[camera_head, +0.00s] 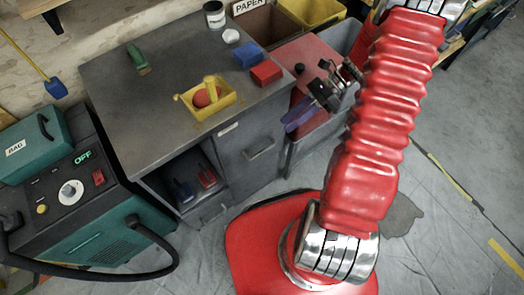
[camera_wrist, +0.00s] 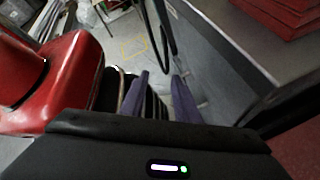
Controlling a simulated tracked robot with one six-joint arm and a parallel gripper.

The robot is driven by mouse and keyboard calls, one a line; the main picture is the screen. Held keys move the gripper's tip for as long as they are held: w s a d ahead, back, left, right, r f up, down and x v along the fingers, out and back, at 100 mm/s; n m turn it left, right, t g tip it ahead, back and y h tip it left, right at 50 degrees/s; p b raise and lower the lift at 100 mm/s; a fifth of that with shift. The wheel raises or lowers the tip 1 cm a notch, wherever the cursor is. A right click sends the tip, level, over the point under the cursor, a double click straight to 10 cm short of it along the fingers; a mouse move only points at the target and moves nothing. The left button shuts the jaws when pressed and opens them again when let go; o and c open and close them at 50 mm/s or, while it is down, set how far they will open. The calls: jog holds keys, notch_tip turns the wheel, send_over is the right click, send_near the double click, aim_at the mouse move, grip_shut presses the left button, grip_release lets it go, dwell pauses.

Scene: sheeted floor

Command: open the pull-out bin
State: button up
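The pull-out bin appears to be the grey front with a bar handle (camera_head: 259,148) on the right part of the workbench cabinet; it looks shut, flush with the cabinet. The fingers are apart from the handle. In the wrist view my gripper (camera_wrist: 160,78) has its two purple fingers apart, with nothing between them. The bin handle cannot be made out clearly in the wrist view.
A grey workbench top (camera_head: 150,90) holds a yellow tray (camera_head: 225,110), a green brush (camera_head: 138,58), and blue (camera_head: 248,55) and red (camera_head: 266,72) blocks. A teal machine (camera_head: 85,225) with a hose stands left.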

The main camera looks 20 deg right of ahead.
jog(key=s+d+f+m+t+y, duration=0.1)
jog(key=d+f+m+t+y, duration=0.1)
jog(key=f+m, duration=0.35)
jog(key=d+f+m+t+y, duration=0.1)
jog(key=f+m+t+y, duration=0.2)
jog(key=f, duration=0.4)
jog(key=m+t+y, duration=0.1)
jog(key=m+t, duration=0.5)
jog(key=m, duration=0.4)
send_near(262, 151)
jog(key=f+v, duration=0.1)
jog(key=v, duration=0.3)
jog(key=shift+w+n, duration=0.2)
jog(key=shift+n, duration=0.05)
jog(key=shift+a, duration=0.15)
jog(key=x, duration=1.3)
jog(key=shift+a+r, duration=0.15)
jog(key=shift+a, duration=0.15)
jog(key=shift+c, duration=0.5)
grip_shut()
